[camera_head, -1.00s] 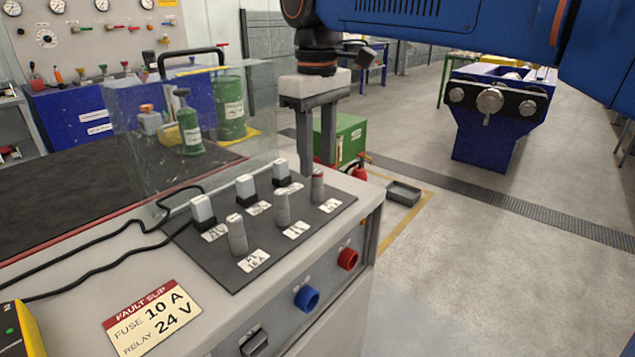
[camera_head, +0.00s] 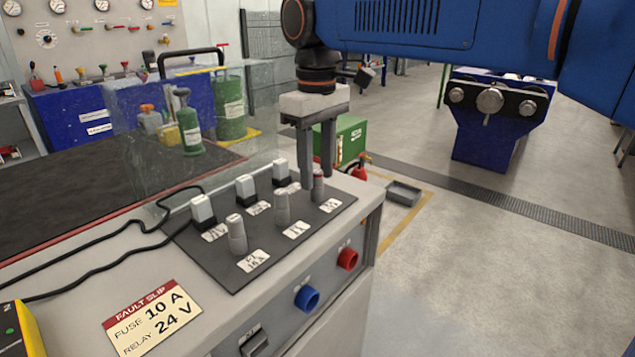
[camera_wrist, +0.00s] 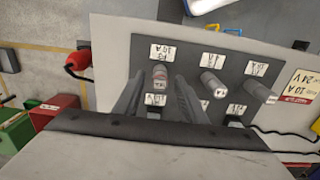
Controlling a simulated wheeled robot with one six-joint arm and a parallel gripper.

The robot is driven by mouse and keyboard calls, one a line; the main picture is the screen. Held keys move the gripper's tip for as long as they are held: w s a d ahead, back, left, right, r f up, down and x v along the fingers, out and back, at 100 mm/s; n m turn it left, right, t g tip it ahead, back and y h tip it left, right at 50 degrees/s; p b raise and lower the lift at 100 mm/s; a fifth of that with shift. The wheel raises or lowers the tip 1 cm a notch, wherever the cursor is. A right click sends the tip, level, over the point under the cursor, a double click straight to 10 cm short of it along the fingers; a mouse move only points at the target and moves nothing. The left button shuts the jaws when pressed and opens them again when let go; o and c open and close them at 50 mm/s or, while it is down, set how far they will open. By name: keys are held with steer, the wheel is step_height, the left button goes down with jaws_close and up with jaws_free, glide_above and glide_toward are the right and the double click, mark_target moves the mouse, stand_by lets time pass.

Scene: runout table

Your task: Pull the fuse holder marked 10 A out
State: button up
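Three grey fuse holders stand upright in the front row of the dark panel (camera_head: 215,258). The far one (camera_head: 318,190), with a reddish band, stands below my gripper (camera_head: 317,182); its label (camera_wrist: 162,52) in the wrist view appears to read 10 A. The middle holder (camera_head: 282,210) and the near one (camera_head: 237,236), labelled 16 A, stand apart from my gripper. My gripper is open, pointing down, with its fingers on either side of the far holder's top. In the wrist view this holder (camera_wrist: 160,76) shows between the fingers, with no clear contact.
Three white-topped relays (camera_head: 203,210) stand in the row behind. A clear screen (camera_head: 130,140) rises behind the panel. Black cables run left. A fault slip (camera_head: 152,318) reads fuse 10 A, relay 24 V. Blue (camera_head: 307,298) and red (camera_head: 347,259) knobs stick out in front.

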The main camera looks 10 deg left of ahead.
mark_target(317, 171)
stand_by(0.4)
jaws_close()
steer(key=shift+r, duration=0.1)
steer(key=shift+r, duration=2.85)
